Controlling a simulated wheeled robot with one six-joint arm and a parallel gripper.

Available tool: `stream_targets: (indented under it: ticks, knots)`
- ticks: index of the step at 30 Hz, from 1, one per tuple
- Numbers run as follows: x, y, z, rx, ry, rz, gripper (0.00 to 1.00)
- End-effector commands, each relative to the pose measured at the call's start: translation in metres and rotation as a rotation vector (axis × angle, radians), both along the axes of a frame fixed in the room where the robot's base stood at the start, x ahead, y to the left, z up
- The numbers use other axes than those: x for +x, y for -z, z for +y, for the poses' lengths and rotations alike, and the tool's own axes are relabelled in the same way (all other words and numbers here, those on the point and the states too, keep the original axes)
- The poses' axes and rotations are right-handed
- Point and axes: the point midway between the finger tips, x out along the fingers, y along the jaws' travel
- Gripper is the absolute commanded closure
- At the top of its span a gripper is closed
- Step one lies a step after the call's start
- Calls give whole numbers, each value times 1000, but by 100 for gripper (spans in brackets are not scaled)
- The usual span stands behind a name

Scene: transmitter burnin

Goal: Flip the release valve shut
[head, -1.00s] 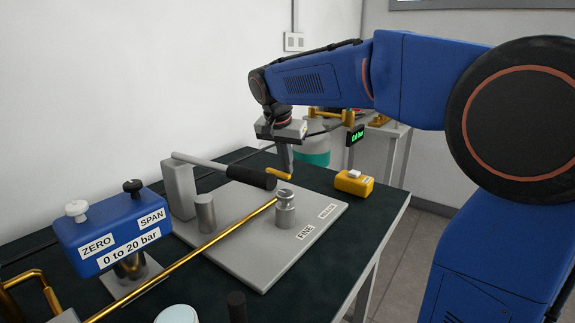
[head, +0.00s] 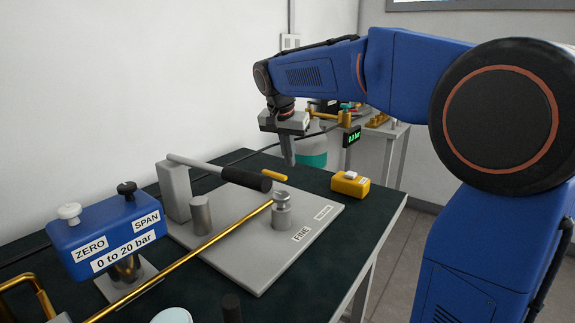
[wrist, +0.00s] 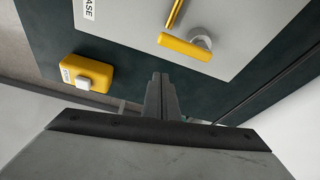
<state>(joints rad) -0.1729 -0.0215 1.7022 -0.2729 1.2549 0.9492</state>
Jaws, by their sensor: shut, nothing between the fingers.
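The release valve's yellow lever (head: 274,176) sits by the far edge of the grey pump plate, partly behind the black pump handle grip. In the wrist view the lever (wrist: 185,47) lies crosswise to the short brass pipe (wrist: 174,14), with a round metal part beside it. My gripper (head: 291,164) is shut and empty, pointing down just beyond the lever and to its right.
A yellow box with a white button (head: 349,186) stands right of the plate. The pump handle (head: 245,179) and metal weight post (head: 281,212) stand nearer me. A blue ZERO/SPAN transmitter (head: 110,235) is at left. Dark bench (head: 335,230) shows free between plate and right edge.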

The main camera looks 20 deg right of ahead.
Motion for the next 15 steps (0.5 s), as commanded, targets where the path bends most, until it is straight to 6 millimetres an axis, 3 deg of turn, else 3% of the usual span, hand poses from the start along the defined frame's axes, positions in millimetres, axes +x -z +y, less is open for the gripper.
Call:
stream_targets:
  ticks: [9, 15]
  knots:
    - [-11, -54, 15, -1, 0, -2, 100]
    - [-14, -72, 20, -1, 0, -2, 100]
